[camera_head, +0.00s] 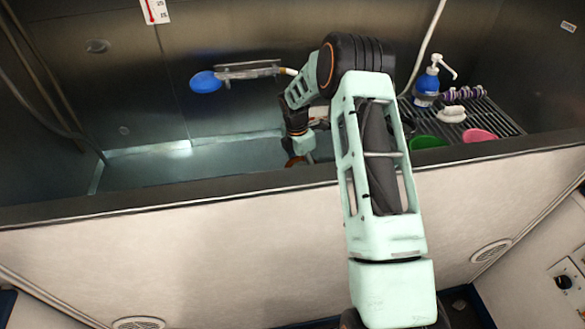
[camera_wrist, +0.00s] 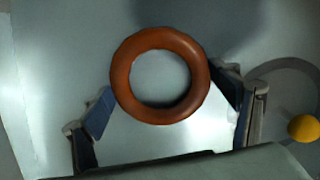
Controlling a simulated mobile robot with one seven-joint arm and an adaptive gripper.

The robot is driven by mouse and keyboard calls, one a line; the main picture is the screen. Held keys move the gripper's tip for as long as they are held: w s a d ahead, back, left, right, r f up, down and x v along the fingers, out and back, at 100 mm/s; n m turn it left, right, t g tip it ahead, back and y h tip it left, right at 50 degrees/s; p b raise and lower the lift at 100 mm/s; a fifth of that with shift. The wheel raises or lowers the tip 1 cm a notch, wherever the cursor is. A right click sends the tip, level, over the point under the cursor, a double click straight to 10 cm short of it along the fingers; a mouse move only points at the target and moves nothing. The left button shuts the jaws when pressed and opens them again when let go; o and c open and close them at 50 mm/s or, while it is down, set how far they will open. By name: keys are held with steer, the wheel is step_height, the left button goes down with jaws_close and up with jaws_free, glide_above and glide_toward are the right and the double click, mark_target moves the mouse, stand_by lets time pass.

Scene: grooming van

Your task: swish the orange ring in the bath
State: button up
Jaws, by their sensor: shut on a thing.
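The orange ring (camera_wrist: 122,84) is between the two fingers of my gripper (camera_wrist: 163,88) in the wrist view, and my gripper is shut on it. In the head view only a small orange-brown part of the ring (camera_head: 292,161) shows below my gripper (camera_head: 301,157). My gripper points down inside the bath (camera_head: 190,155), behind its front wall. The bath's pale bottom fills most of the wrist view. The front wall hides the lower part of the bath, so I cannot tell whether the ring touches the bottom or any water.
A blue oval-headed sprayer (camera_head: 206,82) hangs on the back wall. At right, a slatted rack (camera_head: 495,118) holds a blue pump bottle (camera_head: 427,88), a green dish (camera_head: 427,142) and a pink one (camera_head: 479,136). A yellow ball (camera_wrist: 303,128) lies beside my gripper.

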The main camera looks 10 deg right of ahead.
steer(key=shift+d, duration=0.45)
step_height(320, 180, up, 12)
steer(key=p, duration=0.7)
steer(key=shift+p, duration=0.35)
steer(key=shift+r, duration=0.1)
step_height(320, 180, up, 16)
steer(key=p, duration=1)
steer(key=shift+p, duration=0.4)
